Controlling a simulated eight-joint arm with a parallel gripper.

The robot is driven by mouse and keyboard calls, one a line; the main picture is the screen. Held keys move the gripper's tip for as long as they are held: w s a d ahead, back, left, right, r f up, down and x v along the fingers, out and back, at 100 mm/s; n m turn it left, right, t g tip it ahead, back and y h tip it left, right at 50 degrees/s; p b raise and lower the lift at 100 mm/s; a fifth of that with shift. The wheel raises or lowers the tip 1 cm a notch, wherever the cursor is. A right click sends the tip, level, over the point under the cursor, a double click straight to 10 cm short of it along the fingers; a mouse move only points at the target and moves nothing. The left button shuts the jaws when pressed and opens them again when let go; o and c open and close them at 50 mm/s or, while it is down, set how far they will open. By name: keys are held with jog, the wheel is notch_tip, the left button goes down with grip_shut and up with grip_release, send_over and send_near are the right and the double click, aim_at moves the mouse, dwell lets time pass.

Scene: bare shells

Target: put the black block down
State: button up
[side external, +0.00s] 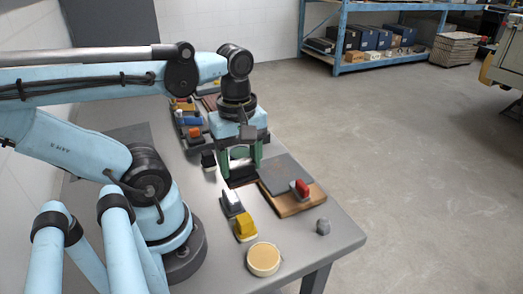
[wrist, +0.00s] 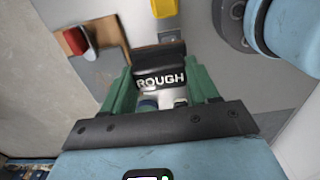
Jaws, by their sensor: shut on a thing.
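The black block (wrist: 161,70), with the word ROUGH in white letters on its face, sits between the green fingers of my gripper (wrist: 162,82) in the wrist view. My gripper is shut on it. In the side view my gripper (side external: 242,167) points down over the grey table (side external: 340,240), just left of a wooden board (side external: 290,207) with a dark grey sheet on it. The held block is hard to pick out there, and I cannot tell whether its underside touches anything.
A red block (side external: 301,188) stands on the board. A white-topped block (side external: 231,202), a yellow block (side external: 245,229) and a tan disc (side external: 263,259) line the near side. Several blocks stand farther back.

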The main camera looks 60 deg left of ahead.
jog(key=a+f, duration=0.2)
jog(key=a, duration=0.1)
jog(key=s+a+f, duration=0.1)
jog(key=a+f, duration=0.1)
jog(key=a, duration=0.2)
jog(key=a+f, duration=0.2)
jog(key=a, duration=0.1)
jog(key=shift+s+a+f, duration=0.25)
jog(key=shift+s+a, duration=0.05)
jog(key=shift+s, duration=0.05)
jog(key=shift+f, duration=2)
jog(key=shift+f, duration=0.15)
jog(key=o, duration=0.9)
jog(key=shift+o, duration=0.2)
jog(key=shift+r, duration=6.1)
jog(key=w+d+m+t, duration=0.7)
jog(key=w+d+m, duration=0.6)
jog(key=m, duration=0.5)
jog(key=shift+d, duration=0.3)
